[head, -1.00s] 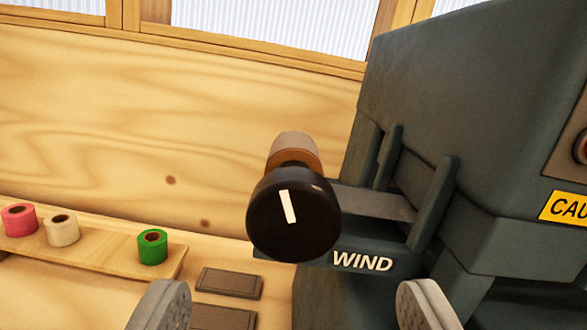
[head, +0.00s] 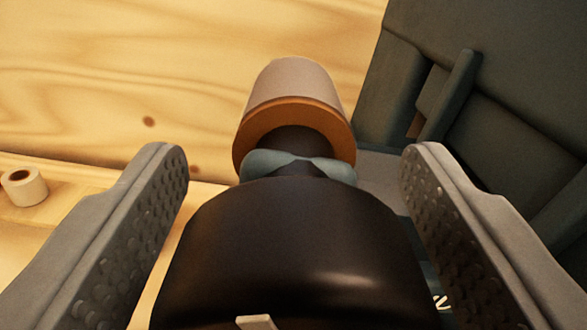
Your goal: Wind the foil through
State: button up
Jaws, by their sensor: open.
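A large black knob (head: 290,250) fills the lower middle of the head view, with part of a white mark at its bottom edge. My gripper (head: 290,185) is open, one finger on each side of the knob, with a visible gap at the upper part of each finger. Behind the knob sits a roll (head: 295,95) with a pale grey-pink outside and an orange-brown end, on a dark core. A grey-green bracket piece (head: 300,166) shows between roll and knob. The WIND label is mostly hidden; only a bit of white lettering shows by the right finger.
The dark green machine body (head: 540,80) with raised ribs stands close on the right. A cream roll (head: 22,187) sits on a wooden shelf at the far left. A plain wooden wall (head: 150,60) is behind, with free room at upper left.

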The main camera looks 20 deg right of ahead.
jog(key=shift+c, duration=0.5)
jog(key=c, duration=0.9)
jog(key=shift+m, duration=0.3)
jog(key=m, duration=0.3)
jog(key=shift+m, duration=0.3)
jog(key=m, duration=0.3)
jog(key=shift+m, duration=0.3)
jog(key=m, duration=0.3)
jog(key=shift+m, duration=0.3)
jog(key=shift+o, duration=0.2)
jog(key=m, duration=0.3)
jog(key=shift+d+f, duration=0.1)
jog(key=shift+d, duration=0.15)
jog(key=shift+f, duration=0.1)
